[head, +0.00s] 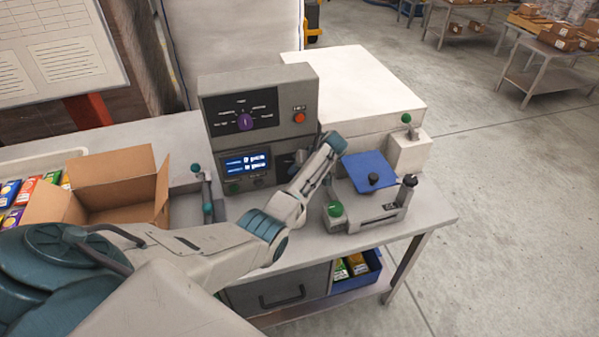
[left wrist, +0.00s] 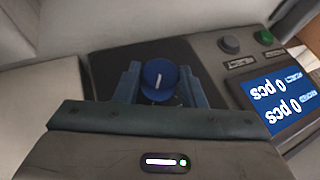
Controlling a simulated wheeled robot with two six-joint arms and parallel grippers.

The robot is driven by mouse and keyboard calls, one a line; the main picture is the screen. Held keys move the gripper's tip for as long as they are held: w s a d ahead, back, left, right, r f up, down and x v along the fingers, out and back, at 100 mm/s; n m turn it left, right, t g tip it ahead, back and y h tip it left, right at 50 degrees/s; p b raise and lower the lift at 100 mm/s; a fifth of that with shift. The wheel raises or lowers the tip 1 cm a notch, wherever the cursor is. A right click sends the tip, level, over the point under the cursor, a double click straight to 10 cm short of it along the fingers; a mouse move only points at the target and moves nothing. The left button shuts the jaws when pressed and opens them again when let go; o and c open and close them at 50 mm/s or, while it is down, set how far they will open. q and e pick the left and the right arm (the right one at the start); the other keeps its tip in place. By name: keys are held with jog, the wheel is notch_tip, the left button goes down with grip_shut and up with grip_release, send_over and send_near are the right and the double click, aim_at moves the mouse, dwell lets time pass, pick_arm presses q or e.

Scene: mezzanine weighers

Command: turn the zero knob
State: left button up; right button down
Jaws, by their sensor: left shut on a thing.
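The zero knob is a round blue knob (left wrist: 159,78) with a white pointer line, seen in the left wrist view on a dark panel beside the display. My left gripper (left wrist: 158,88) is shut on it, with one blue-grey finger at each side. In the head view my left arm reaches in from the left across the bench, and its gripper (head: 294,163) is at the right end of the console's lower front. The knob is hidden or too small to make out there. My right gripper is in neither view.
The grey console (head: 258,91) has a purple selector knob (head: 245,121), a red button (head: 299,118) and a lit display (head: 246,162). A blue weighing plate (head: 369,172) is to the right. An open carton (head: 117,190) stands left. Clear floor lies beyond the bench's right edge.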

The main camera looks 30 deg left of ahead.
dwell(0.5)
pick_arm(q)
jog(key=o, duration=1)
jog(key=b+v, duration=0.3)
jog(key=v, duration=0.7)
jog(key=shift+d+r+b, duration=0.25)
jog(key=shift+d+b, duration=0.05)
jog(key=shift+b, duration=0.05)
